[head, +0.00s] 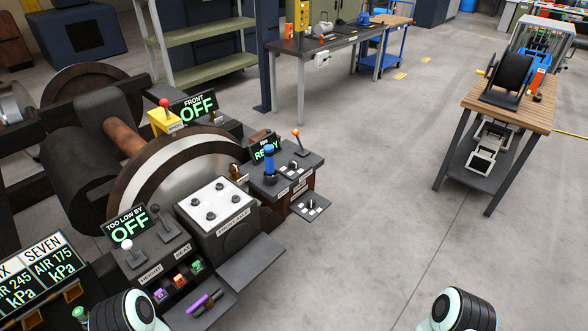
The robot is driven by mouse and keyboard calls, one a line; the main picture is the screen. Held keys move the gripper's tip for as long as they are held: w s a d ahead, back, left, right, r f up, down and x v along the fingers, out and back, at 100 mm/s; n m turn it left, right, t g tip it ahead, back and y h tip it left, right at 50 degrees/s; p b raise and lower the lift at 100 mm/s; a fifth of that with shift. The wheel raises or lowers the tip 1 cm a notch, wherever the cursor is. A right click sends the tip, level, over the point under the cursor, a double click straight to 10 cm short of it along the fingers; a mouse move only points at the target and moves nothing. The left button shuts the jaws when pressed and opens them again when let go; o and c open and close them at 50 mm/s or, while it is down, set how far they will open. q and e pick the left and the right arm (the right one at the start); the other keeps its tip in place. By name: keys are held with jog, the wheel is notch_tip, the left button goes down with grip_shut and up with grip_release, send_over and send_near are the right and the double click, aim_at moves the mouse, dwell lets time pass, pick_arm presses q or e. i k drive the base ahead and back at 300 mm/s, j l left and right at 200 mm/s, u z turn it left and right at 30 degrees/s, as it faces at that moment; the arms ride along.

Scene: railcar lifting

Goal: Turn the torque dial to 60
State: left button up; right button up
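I cannot tell for certain which control is the torque dial, as the small labels are not readable. A small black dial with white marks (311,204) sits on a low flat plate at the right end of the consoles. Another small dark knob (292,165) sits on the console above it, beside a blue upright tool (269,163). A white-topped box (217,203) carries several dark round knobs. Only rounded parts of my arms show at the bottom left and bottom right edges. Neither gripper is in view, and nothing of mine touches the controls.
A large wheel (150,165) stands behind the consoles. A wooden-topped cart (530,111) stands at the right. The floor (380,190) between consoles and cart is clear.

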aim_at(293, 164)
jog(key=i+l+u, duration=0.1)
jog(key=u, duration=0.8)
jog(key=i+l+u, duration=0.15)
jog(key=l+u, duration=0.95)
jog(key=l, duration=0.9)
